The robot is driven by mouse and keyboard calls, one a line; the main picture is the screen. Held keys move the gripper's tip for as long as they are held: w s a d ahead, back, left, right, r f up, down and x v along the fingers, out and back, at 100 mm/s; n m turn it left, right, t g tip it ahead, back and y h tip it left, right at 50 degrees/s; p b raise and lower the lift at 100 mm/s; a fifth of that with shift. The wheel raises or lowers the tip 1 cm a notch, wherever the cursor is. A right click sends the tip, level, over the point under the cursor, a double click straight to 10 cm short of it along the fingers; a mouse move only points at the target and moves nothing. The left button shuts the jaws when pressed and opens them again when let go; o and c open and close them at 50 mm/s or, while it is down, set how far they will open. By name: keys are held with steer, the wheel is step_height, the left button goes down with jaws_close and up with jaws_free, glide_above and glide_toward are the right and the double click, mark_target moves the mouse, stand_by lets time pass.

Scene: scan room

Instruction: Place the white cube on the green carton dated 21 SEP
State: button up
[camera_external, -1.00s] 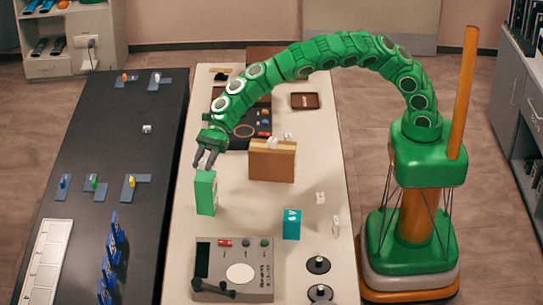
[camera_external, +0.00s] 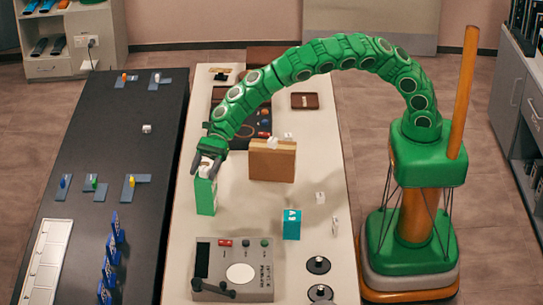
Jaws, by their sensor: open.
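The green carton (camera_external: 206,197) stands upright on the white table, left of the brown box. Its date is too small to read. A white cube (camera_external: 207,171) shows at the top of the green carton, between my fingers, and seems to rest on it. My gripper (camera_external: 207,170) is open, with its fingers apart on either side of the cube. The fingers hide part of the cube and the carton's top edge.
A brown box (camera_external: 272,162) with a white piece on top and a teal carton (camera_external: 291,224) stand to the right. A grey device (camera_external: 233,275) lies in front. Small white pieces (camera_external: 320,198) are on the right. A dark table (camera_external: 100,155) runs along the left.

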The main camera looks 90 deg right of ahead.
steer(key=shift+r, duration=0.15)
steer(key=v, duration=1.2)
